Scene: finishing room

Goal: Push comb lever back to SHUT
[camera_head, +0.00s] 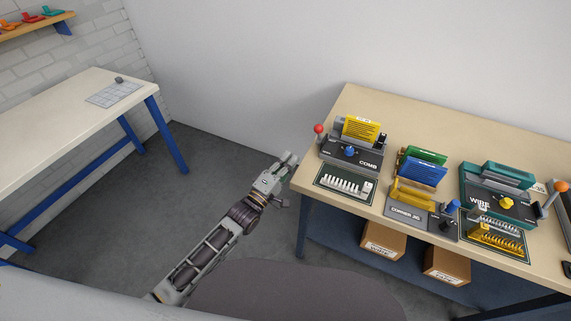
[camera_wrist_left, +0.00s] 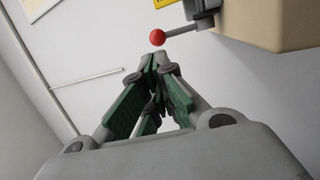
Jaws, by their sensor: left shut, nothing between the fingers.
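The comb machine (camera_head: 351,152) is a dark grey unit marked COMB at the left end of the bench, with yellow sheets standing in it. Its lever ends in a red ball knob (camera_head: 318,129) on the machine's left side, and the knob also shows in the left wrist view (camera_wrist_left: 157,37). My left gripper (camera_head: 289,160) is shut and empty, just off the bench's left edge, below and left of the knob and apart from it. In the left wrist view its fingertips (camera_wrist_left: 148,60) are just below the knob. My right gripper is not in view.
The bench (camera_head: 352,99) also holds a CORNER unit (camera_head: 408,212) and a green WIRE machine (camera_head: 485,193) with an orange-knobbed lever (camera_head: 561,187). A white comb strip lies on a mat (camera_head: 327,181) before the comb machine. Boxes (camera_head: 383,242) sit below. Floor left of the bench is clear.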

